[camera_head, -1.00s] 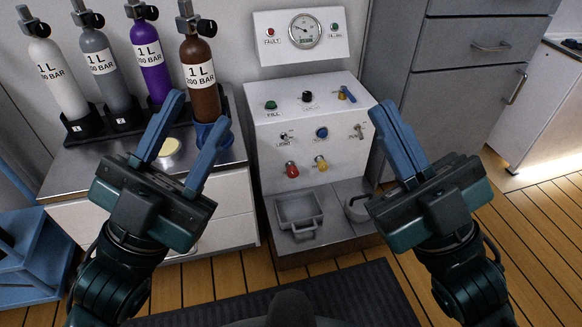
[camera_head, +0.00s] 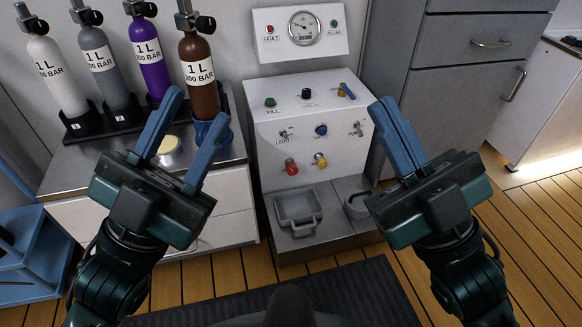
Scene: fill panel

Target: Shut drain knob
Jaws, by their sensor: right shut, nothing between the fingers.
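The white fill panel (camera_head: 305,112) stands in the middle with several knobs and switches. A red knob (camera_head: 291,168) and a yellow knob (camera_head: 320,160) stick out low on its face. A blue knob (camera_head: 321,130) sits above them, and a blue-handled yellow valve (camera_head: 345,91) is at the upper right. The labels are too small to tell which one is the drain knob. My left gripper (camera_head: 194,108) is open and empty, left of the panel. My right gripper (camera_head: 381,105) is shut and empty, in front of the panel's right edge. Neither visibly holds a knob.
Several gas bottles, one of them brown (camera_head: 199,75), stand on the left counter (camera_head: 85,165). A grey tray (camera_head: 297,207) and a round container (camera_head: 357,203) are on the ledge below the knobs. A gauge (camera_head: 304,28) is above. Grey drawers (camera_head: 465,75) stand at right.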

